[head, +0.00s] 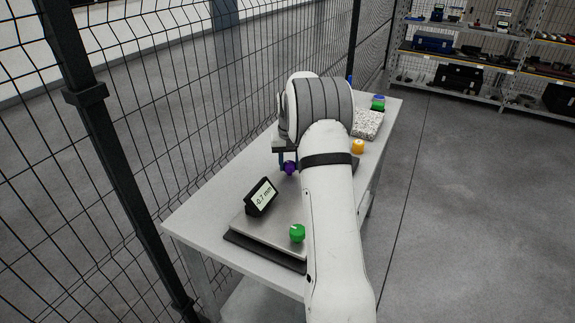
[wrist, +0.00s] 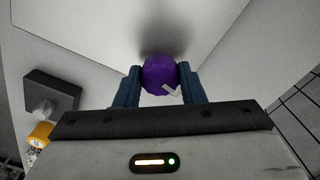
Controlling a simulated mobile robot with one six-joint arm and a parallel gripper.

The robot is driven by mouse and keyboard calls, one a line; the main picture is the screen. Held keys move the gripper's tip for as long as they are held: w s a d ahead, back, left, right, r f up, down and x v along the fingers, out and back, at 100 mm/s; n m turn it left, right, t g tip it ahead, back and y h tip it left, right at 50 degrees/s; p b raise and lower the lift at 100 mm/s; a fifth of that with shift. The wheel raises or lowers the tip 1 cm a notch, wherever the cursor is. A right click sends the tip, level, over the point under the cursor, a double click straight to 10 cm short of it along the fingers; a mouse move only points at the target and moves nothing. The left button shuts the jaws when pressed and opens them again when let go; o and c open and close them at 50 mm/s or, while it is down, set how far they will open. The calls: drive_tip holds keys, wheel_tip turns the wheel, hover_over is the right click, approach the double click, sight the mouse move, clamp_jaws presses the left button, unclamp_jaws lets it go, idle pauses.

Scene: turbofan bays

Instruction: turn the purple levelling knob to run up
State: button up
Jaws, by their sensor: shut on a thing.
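The purple levelling knob (wrist: 160,74) sits between the two blue fingers of my gripper (wrist: 161,88) in the wrist view, and the gripper is shut on it. A white pointer mark shows on the knob's lower right in that view. In the head view the purple knob (head: 290,168) shows at the far end of a grey plate (head: 280,235), below my gripper (head: 286,160), which my arm partly hides. A small black display (head: 261,196) on the plate reads what looks like -0.7 mm. Whether the knob is turned cannot be told.
A green knob (head: 297,233) stands at the plate's near right corner. A yellow knob (head: 357,146), a speckled block (head: 368,124) and a green and blue item (head: 378,102) are farther along the table (head: 200,215). A wire fence (head: 130,110) runs along the left side.

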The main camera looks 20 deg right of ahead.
sight(290, 163)
drive_tip(key=shift+n, duration=1)
drive_tip(key=o, duration=1)
wheel_tip(290, 163, up, 8)
drive_tip(key=shift+f+b, duration=0.1)
drive_tip(key=shift+b, duration=0.5)
